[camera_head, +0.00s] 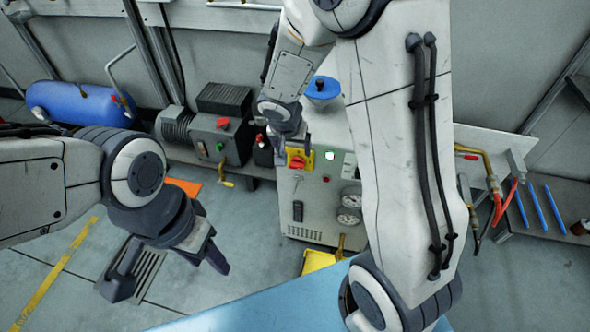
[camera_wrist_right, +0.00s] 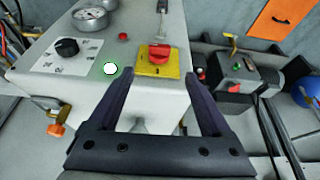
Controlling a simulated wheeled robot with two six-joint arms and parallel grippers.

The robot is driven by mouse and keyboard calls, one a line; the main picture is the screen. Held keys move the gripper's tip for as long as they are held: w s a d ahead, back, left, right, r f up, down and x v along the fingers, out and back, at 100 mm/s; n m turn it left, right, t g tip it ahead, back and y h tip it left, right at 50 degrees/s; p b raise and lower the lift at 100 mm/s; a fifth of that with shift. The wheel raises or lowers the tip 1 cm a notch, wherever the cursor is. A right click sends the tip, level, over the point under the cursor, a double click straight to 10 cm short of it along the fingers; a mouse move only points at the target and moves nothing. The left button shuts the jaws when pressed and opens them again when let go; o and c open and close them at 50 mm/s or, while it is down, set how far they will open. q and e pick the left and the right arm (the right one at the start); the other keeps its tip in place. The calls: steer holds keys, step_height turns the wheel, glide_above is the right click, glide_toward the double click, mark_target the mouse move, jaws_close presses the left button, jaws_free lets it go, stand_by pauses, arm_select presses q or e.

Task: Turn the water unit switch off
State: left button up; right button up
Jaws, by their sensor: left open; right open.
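The water unit (camera_head: 318,205) is a light grey cabinet with gauges, and its top face fills the upper left of the right wrist view (camera_wrist_right: 150,25). Its switch is a red knob (camera_head: 296,163) on a yellow plate, also in the right wrist view (camera_wrist_right: 158,52). A round green lamp (camera_wrist_right: 110,68) is lit beside the plate. My right gripper (camera_wrist_right: 158,80) is open and empty, its fingertips pointing toward the yellow plate, with the knob between them in the picture; contact cannot be told. My left gripper (camera_head: 166,274) is open and empty over the floor at left.
A dark motor box (camera_head: 222,135) with a red button stands left of the unit, near a blue tank (camera_head: 80,104). A blue surface (camera_head: 270,308) lies at the front. Hoses and blue rods (camera_head: 540,210) are at right. The floor left of the unit is mostly clear.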

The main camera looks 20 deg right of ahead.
mark_target(297, 163)
steer(key=b+x, duration=0.3)
steer(key=x, duration=0.8)
steer(key=shift+d+b, duration=0.2)
steer(key=shift+b, duration=0.1)
steer(key=shift+c, duration=0.3)
jaws_close()
steer(key=shift+w, duration=0.1)
